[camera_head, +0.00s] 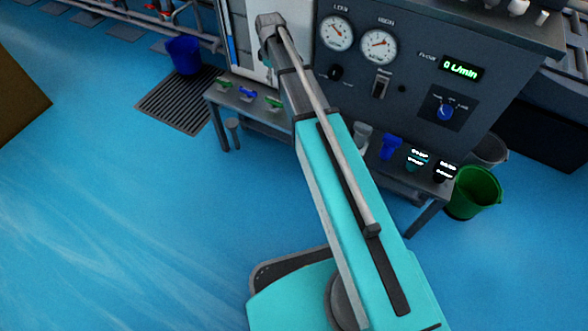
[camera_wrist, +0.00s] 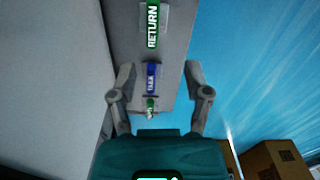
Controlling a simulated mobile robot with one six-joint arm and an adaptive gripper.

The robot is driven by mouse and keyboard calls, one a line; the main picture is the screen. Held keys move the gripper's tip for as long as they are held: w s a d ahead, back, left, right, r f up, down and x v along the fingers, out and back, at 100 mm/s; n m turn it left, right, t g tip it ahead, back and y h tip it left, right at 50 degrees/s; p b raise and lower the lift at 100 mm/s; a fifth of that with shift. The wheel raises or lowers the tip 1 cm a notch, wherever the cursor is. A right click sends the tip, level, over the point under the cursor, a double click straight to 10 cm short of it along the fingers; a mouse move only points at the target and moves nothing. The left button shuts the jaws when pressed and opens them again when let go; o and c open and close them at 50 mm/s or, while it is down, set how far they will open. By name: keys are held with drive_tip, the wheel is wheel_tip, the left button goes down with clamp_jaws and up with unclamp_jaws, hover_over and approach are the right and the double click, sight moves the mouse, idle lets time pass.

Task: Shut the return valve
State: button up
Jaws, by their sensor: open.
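A green piece lettered RETURN (camera_wrist: 152,25) shows at the top of the wrist view, on a grey bench and partly cut off. A blue labelled piece (camera_wrist: 151,78) and a smaller green one (camera_wrist: 150,106) lie in line below it. My gripper (camera_wrist: 159,66) is open and empty, its two fingers apart on either side of the blue piece in the picture; the height gap cannot be told. In the head view the bench carries a green handle (camera_head: 222,83), a blue handle (camera_head: 247,93) and another green handle (camera_head: 273,103).
A dark panel (camera_head: 405,85) with gauges and a display reading 0 L/min stands right of my arm. A green bucket (camera_head: 473,193) and a blue bucket (camera_head: 184,55) stand on the floor. A brown box (camera_wrist: 275,160) is at lower right. Blue floor in front is clear.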

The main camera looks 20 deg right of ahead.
drive_tip(key=s+f+m+b, duration=1)
drive_tip(key=s+f+b, duration=1)
drive_tip(key=s, duration=0.4)
drive_tip(key=shift+s+f, duration=0.4)
drive_tip(key=shift+r, duration=0.1)
wheel_tip(320, 180, up, 55)
drive_tip(key=p, duration=5.5)
